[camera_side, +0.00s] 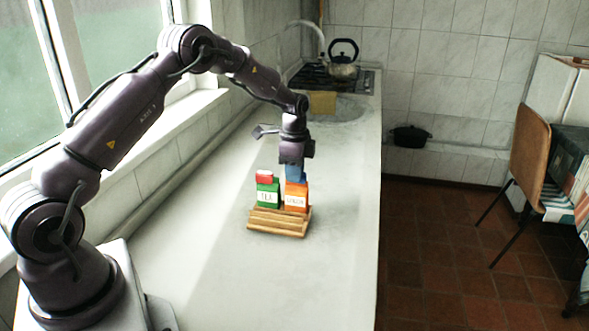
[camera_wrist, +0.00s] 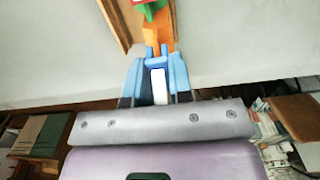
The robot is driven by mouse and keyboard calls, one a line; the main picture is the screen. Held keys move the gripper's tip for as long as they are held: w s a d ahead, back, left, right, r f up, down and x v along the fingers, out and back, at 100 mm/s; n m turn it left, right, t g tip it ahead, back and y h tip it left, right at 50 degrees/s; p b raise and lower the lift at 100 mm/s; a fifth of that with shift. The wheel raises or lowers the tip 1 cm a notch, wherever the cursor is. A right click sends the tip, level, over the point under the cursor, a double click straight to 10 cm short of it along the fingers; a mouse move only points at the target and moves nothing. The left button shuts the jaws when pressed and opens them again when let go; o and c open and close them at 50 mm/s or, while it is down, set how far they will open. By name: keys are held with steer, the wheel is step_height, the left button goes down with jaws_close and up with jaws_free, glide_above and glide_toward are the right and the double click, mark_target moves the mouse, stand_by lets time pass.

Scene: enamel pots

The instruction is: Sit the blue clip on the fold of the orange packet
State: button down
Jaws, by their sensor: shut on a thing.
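The orange packet (camera_side: 296,188) stands upright in a slatted wooden rack (camera_side: 278,223). Its orange top also shows in the wrist view (camera_wrist: 157,38). My gripper (camera_side: 294,172) points down right over this packet. In the wrist view its pale blue fingers (camera_wrist: 157,78) are shut on the blue clip (camera_wrist: 156,62), which lies between them and in line with the orange packet. The clip is at or just above the packet's top; I cannot tell whether it touches the fold. In the side view, clip and fingertips merge into one blue patch.
A green packet (camera_side: 268,190) labelled TEA stands just left of the orange one, with a red clip (camera_side: 264,177) on top. The white counter (camera_side: 340,240) is clear around the rack. A kettle (camera_side: 343,62) stands far back on the hob, and a window wall runs along the left.

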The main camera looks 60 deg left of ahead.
steer(key=shift+f, duration=0.8)
steer(key=c, duration=0.9)
jaws_free()
steer(key=shift+c, duration=0.2)
steer(key=shift+r, duration=0.1)
